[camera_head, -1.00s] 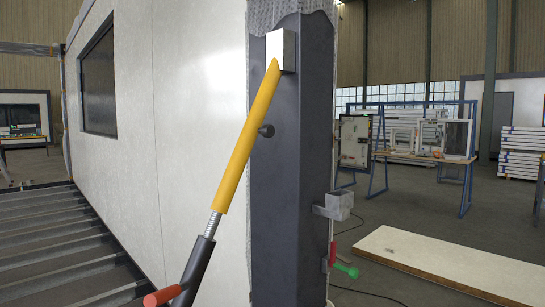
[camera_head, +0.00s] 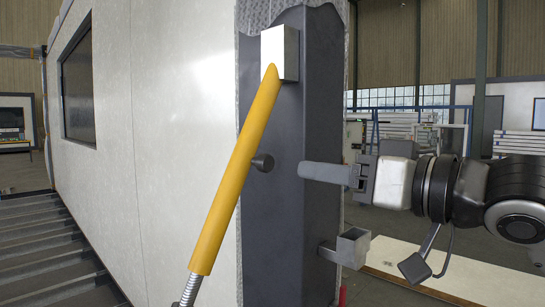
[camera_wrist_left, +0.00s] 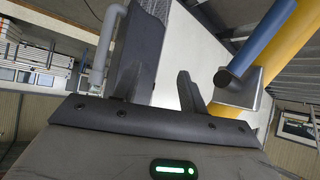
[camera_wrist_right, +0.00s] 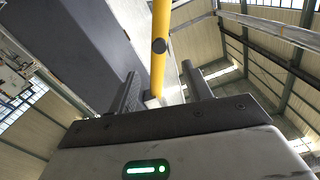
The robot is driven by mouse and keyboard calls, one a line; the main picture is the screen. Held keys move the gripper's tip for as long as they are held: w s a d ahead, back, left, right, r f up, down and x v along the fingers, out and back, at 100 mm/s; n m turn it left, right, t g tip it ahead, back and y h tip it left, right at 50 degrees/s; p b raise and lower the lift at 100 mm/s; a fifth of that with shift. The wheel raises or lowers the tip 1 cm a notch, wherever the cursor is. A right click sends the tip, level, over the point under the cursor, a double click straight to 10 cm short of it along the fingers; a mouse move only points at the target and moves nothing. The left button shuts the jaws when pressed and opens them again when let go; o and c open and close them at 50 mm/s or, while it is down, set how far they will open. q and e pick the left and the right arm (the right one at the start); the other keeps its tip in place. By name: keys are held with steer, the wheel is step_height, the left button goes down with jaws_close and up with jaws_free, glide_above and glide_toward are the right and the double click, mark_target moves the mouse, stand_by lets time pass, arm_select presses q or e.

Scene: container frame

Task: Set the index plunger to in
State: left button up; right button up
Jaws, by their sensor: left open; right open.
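The index plunger appears to be the small dark round knob (camera_head: 263,162) on the dark post (camera_head: 300,120), sticking out a little from its face beside the yellow prop bar (camera_head: 238,165). My right gripper (camera_head: 303,170) is to the right of the knob, pointing left at about its height, with a gap in the picture between them. In the right wrist view the knob (camera_wrist_right: 159,46) shows against the yellow bar, beyond the open, empty fingers (camera_wrist_right: 160,80). My left gripper (camera_wrist_left: 158,75) is open and empty in its wrist view and outside the head view.
The yellow bar slants up to a white block (camera_head: 280,52) on the post. A grey bracket (camera_head: 346,247) juts from the post below my right gripper. A white panel wall (camera_head: 165,150) stands at left. A pale board (camera_head: 430,270) lies on the floor at right.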

mark_target(269, 163)
steer(key=p+x, duration=0.2)
steer(key=x, duration=0.8)
steer(key=shift+w+a, duration=0.25)
steer(key=shift+w, duration=0.05)
